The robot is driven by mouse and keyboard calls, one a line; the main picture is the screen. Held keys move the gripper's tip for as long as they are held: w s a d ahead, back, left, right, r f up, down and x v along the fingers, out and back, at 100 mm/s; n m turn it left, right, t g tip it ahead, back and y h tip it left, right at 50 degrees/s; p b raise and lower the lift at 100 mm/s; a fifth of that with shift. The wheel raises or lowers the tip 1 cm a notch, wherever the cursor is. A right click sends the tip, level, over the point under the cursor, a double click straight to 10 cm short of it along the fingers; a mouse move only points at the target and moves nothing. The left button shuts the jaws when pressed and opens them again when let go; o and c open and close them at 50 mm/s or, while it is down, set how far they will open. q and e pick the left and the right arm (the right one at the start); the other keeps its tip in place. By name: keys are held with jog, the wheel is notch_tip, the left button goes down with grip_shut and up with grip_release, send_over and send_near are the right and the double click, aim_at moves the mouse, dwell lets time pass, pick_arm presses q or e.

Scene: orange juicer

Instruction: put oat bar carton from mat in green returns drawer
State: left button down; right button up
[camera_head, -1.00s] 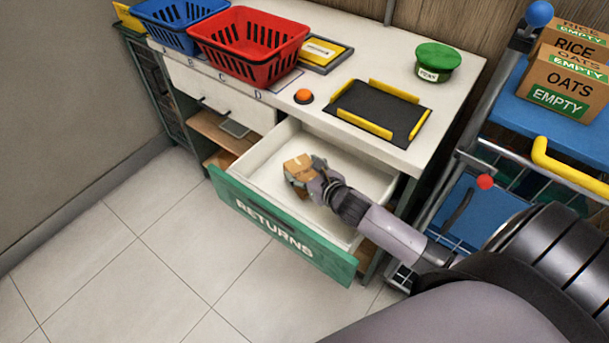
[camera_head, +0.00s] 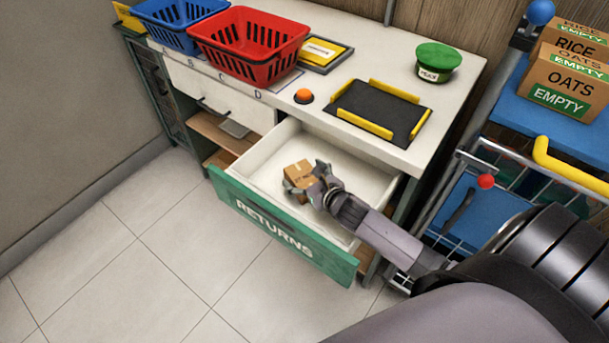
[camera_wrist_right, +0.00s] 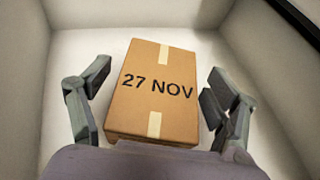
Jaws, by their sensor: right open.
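The oat bar carton (camera_head: 299,174) is a small brown box with pale tape. It lies inside the open green-fronted returns drawer (camera_head: 262,228), near its middle. In the right wrist view the carton (camera_wrist_right: 153,92) shows "27 NOV" on its top face. My right gripper (camera_head: 316,177) is open at the carton, with one finger on each side and visible gaps between the fingers and the box. The same gripper (camera_wrist_right: 155,95) shows both fingers spread in the wrist view. The black mat with yellow edges (camera_head: 377,111) on the counter is empty. My left gripper is not in view.
A red basket (camera_head: 249,45), a blue basket (camera_head: 180,22), an orange button (camera_head: 303,96) and a green cap (camera_head: 437,58) sit on the counter (camera_head: 350,62). A trolley with "OATS" boxes (camera_head: 567,84) stands at the right. The floor at the left is clear.

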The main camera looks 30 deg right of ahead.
jog(key=shift+r, duration=0.1)
jog(key=shift+s+r, duration=0.1)
jog(key=shift+s, duration=0.05)
jog(key=v, duration=0.6)
jog(key=shift+s, duration=0.1)
jog(key=shift+s+r, duration=0.35)
jog(key=shift+s, duration=0.05)
jog(key=shift+c, duration=0.3)
dwell(0.5)
